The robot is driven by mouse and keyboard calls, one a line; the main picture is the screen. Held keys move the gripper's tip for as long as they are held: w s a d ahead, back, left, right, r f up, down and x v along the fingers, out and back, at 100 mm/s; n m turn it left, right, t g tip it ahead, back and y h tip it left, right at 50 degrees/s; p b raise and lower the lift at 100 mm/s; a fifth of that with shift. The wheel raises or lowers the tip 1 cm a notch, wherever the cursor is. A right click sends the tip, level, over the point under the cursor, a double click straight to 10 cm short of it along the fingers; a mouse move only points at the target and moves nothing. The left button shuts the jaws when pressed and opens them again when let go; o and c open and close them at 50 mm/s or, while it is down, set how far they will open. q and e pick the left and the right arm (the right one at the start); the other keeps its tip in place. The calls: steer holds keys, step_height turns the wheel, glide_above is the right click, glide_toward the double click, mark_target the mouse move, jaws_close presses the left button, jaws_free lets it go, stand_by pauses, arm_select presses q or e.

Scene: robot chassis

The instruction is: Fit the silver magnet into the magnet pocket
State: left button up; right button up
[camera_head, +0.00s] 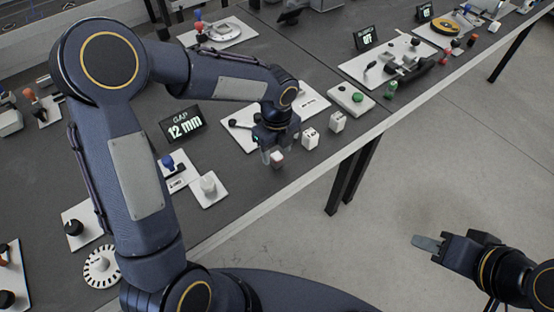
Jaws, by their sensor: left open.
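My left gripper (272,158) points down near the front edge of the bench, with its jaws open. A small pale block with a reddish face (278,157) shows at its fingertips; I cannot tell whether the fingers touch it. Two small white blocks with dark marks stand to its right, a nearer one (310,139) and a farther one (338,122). I cannot tell which block is the silver magnet. A white plate (314,101) lies behind the gripper, partly hidden by my arm; no magnet pocket can be made out. My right gripper (428,243) hangs over the floor, away from the bench.
A display (182,125) reading "GAP 12 mm" stands left of the gripper. A plate with a white knob (208,186) lies at the front edge. Bare bench top (240,190) shows left of the gripper.

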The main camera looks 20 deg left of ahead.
mark_target(277, 155)
arm_select(q)
steer(key=f, duration=0.4)
steer(key=shift+w+a+f, duration=0.1)
steer(key=shift+w+f, duration=0.25)
jaws_close()
steer(key=shift+r, duration=0.15)
